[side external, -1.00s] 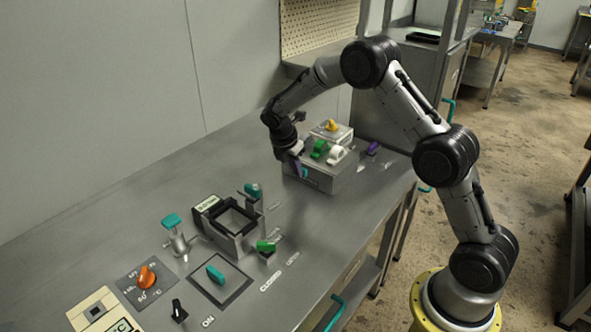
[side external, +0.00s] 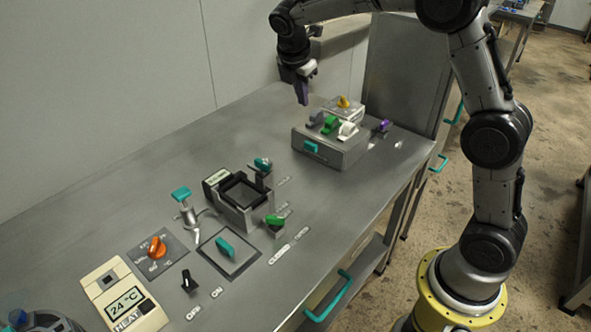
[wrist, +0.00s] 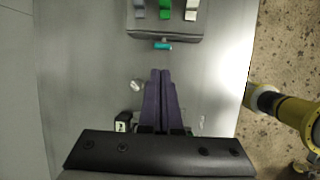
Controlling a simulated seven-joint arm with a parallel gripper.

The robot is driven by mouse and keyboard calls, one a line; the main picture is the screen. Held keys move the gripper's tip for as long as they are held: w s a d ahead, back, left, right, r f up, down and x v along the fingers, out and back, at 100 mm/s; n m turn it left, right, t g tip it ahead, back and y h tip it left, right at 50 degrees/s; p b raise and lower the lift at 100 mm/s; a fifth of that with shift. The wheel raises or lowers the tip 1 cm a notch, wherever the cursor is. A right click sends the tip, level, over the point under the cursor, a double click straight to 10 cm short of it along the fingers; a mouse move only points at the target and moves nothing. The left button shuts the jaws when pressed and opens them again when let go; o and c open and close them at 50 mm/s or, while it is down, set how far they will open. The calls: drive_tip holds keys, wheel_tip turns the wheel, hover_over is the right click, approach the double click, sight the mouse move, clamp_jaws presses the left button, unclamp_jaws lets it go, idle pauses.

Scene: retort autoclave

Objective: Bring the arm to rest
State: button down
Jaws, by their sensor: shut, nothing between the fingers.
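My gripper (side external: 302,92) is raised above the back of the steel bench, just left of the grey box with levers. Its purple fingers are together with nothing between them. The closed fingers also show in the wrist view (wrist: 160,72), pointing at the bench top. The grey box (side external: 322,150) carries grey, green (side external: 330,124) and white levers, a yellow knob (side external: 342,102) and a teal handle (side external: 311,147) on its front. My gripper is apart from all of these.
A black square frame fixture (side external: 237,200) stands mid-bench with a teal-topped valve (side external: 181,194) to its left. An orange dial (side external: 157,247), a teal switch (side external: 225,248) and a 24 °C display (side external: 125,305) sit nearer. The bench's back left (side external: 110,190) is clear.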

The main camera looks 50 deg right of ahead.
drive_tip(key=s+a+r+m+t+y, duration=0.1)
drive_tip(key=s+a+r+m+t, duration=0.15)
drive_tip(key=s+r, duration=0.45)
drive_tip(key=s+a+r+m+t+y, duration=0.1)
drive_tip(key=s+a+r+m, duration=0.2)
drive_tip(key=s, duration=0.8)
drive_tip(key=s+a+f+m+y, duration=0.1)
drive_tip(key=s+a+f+m, duration=0.1)
drive_tip(key=s+f+m, duration=0.2)
drive_tip(key=s+a+f+m+y, duration=0.1)
drive_tip(key=s+a+f+m, duration=0.1)
drive_tip(key=s+m, duration=0.6)
drive_tip(key=shift+s+f, duration=0.85)
drive_tip(key=shift+s, duration=0.15)
drive_tip(key=shift+a+t, duration=0.1)
drive_tip(key=shift+t, duration=0.15)
